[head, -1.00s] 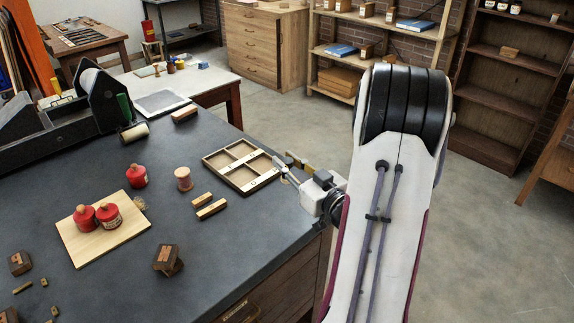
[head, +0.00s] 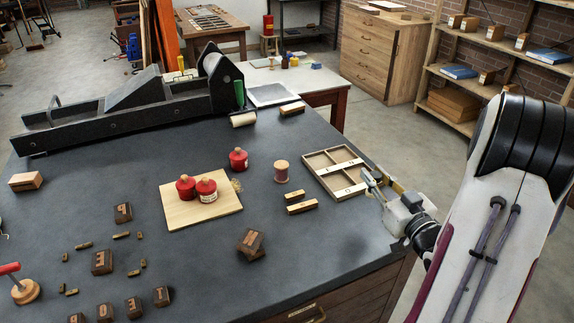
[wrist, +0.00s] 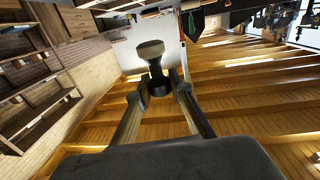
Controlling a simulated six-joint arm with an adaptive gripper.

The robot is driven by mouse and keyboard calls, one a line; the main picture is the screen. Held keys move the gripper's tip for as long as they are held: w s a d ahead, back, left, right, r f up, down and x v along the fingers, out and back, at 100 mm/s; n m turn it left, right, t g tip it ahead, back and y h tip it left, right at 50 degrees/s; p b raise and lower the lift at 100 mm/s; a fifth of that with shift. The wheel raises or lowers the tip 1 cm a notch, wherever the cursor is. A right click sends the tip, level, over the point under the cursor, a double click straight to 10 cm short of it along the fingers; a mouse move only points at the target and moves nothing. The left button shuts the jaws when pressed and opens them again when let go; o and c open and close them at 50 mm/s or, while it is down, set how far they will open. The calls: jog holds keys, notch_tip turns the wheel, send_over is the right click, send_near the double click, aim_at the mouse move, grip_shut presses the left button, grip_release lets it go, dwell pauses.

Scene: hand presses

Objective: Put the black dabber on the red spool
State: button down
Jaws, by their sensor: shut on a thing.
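In the wrist view my gripper (wrist: 163,86) is shut on the black dabber (wrist: 154,71), a dark waisted piece with a wide pale grey-brown face pointing away from the fingers. In the head view my gripper (head: 374,184) is at the right end of the table, beside the compartment tray; the dabber cannot be made out there. A small reddish-tan spool (head: 281,171) with a pale rim stands upright on the dark table, left of the tray and well apart from my gripper. Its top looks bare.
The shallow wooden tray (head: 318,158) lies between spool and gripper. Two wooden bars (head: 300,203) lie in front of the spool. Dark blocks (head: 250,243) lie nearer; the front right is clear.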

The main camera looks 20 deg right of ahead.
jog(key=w+a+r+n+y, duration=0.1)
jog(key=w+a+n+y, duration=0.15)
jog(key=w+a, duration=0.45)
notch_tip(320, 180, up, 5)
jog(key=m, duration=0.2)
send_over(281, 164)
jog(key=shift+s+r+n+h, duration=0.1)
jog(key=shift+r+n+h, duration=0.15)
jog(key=shift+h, duration=0.1)
jog(key=shift+f, duration=0.1)
jog(key=shift+f, duration=3.1)
jog(key=shift+f, duration=1.85)
jog(key=shift+f, duration=0.15)
